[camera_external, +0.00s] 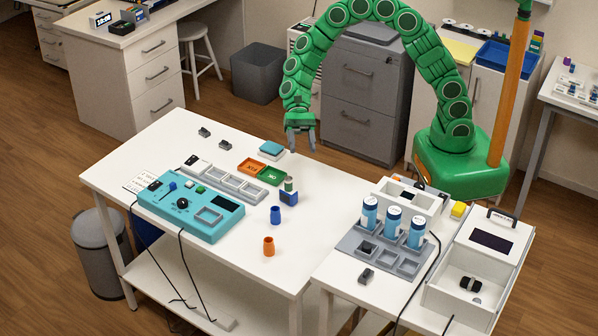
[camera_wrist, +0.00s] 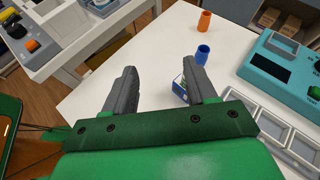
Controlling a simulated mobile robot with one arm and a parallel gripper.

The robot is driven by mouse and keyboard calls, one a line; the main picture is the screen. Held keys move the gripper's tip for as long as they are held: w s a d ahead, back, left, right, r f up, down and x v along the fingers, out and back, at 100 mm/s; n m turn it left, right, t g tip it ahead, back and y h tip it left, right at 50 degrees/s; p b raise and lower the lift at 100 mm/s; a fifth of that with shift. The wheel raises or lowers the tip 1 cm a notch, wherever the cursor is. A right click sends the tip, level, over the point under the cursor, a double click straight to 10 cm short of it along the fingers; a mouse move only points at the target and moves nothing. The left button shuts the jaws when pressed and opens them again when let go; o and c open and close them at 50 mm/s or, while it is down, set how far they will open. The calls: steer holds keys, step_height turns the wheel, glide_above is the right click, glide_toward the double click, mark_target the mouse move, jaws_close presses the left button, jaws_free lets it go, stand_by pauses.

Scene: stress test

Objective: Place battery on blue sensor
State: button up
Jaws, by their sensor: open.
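The blue sensor (camera_external: 288,199) is a small blue block on the white table, right of the green tray. A short grey-green cylinder, apparently the battery (camera_external: 289,184), stands upright at its top and looks to rest on it. In the wrist view part of the blue sensor (camera_wrist: 181,92) shows beside the right finger; the battery cannot be made out there. My gripper (camera_external: 300,147) is open and empty, raised near the table's far edge, behind the sensor and apart from it. Its two spread fingers show in the wrist view (camera_wrist: 165,88).
A blue cup (camera_external: 275,215) and an orange cup (camera_external: 268,246) stand in front of the sensor. Orange (camera_external: 250,167) and green (camera_external: 272,176) trays, a grey slotted rack (camera_external: 238,187) and a teal console (camera_external: 190,212) lie left. Blue-white bottles (camera_external: 393,221) stand on the right table.

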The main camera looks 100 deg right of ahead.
steer(key=s+a+r+n+g+h, duration=0.25)
steer(key=s+r+n, duration=0.25)
steer(key=s, duration=0.5)
steer(key=s+a+r+n+g+h, duration=0.1)
steer(key=s+a+r+n+h, duration=0.25)
steer(key=s, duration=0.65)
steer(key=s+d+r+n+h, duration=0.1)
steer(key=s+d+n+h, duration=0.2)
steer(key=s+d, duration=0.3)
steer(key=s+d+r+n+h, duration=0.2)
steer(key=s+d+n, duration=0.4)
steer(key=s, duration=0.7)
steer(key=shift+d+r+t+h, duration=0.2)
steer(key=shift+d+t+h, duration=0.2)
steer(key=shift+h, duration=0.5)
steer(key=shift+s+a, duration=0.1)
